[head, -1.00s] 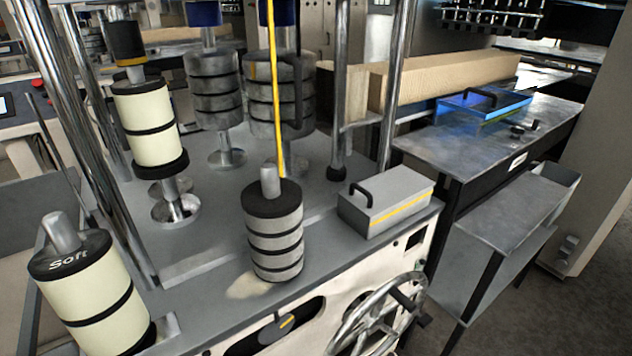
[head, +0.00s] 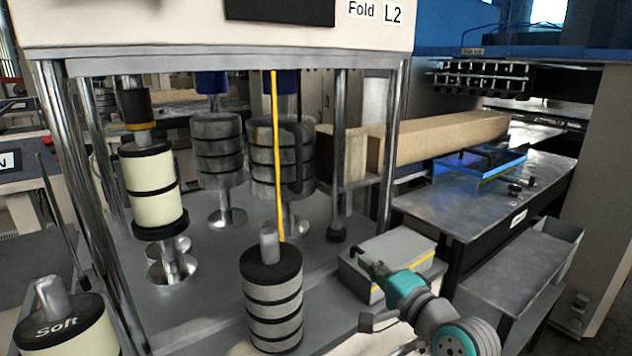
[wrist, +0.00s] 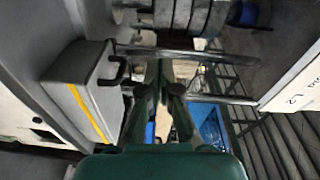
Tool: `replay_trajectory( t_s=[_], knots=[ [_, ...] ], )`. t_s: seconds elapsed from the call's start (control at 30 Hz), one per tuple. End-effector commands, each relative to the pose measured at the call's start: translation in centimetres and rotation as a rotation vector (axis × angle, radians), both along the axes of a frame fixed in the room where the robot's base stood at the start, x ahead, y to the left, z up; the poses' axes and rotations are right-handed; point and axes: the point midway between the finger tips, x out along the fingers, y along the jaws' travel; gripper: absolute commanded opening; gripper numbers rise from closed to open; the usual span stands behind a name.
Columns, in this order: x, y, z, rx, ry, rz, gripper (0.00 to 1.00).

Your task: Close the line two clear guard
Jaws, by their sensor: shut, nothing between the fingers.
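A clear blue-tinted guard (head: 505,163) with a black handle is over the metal table at the right in the head view. Its front edge looks slightly above the tabletop; I cannot tell its exact tilt. A blue area, likely this guard, shows right of my fingers in the wrist view (wrist: 207,122). My gripper (head: 372,263) is at the lower right in the head view, in front of the grey box and well short of the guard. In the wrist view its fingers (wrist: 160,72) are together and hold nothing.
A grey box (head: 385,250) with a yellow stripe stands close beside my gripper. Banded rollers (head: 273,305) and steel posts (head: 388,150) stand left. The metal table (head: 460,205) and a lower grey shelf (head: 515,262) lie right. A long tan beam (head: 440,138) runs behind.

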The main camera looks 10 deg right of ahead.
Motion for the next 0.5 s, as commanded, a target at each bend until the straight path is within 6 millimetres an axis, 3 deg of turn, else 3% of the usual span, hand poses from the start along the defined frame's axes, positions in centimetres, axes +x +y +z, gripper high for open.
replay_trajectory(
  t_s=[0.03,0.3,0.5],
  knots=[
    [0.7,-0.1,2.3,0.016,-0.007,0.016,0.00],
    [2.2,0.2,11.9,0.093,0.009,0.114,0.00],
    [2.2,0.4,15.8,0.114,0.026,0.153,0.00]
  ],
)
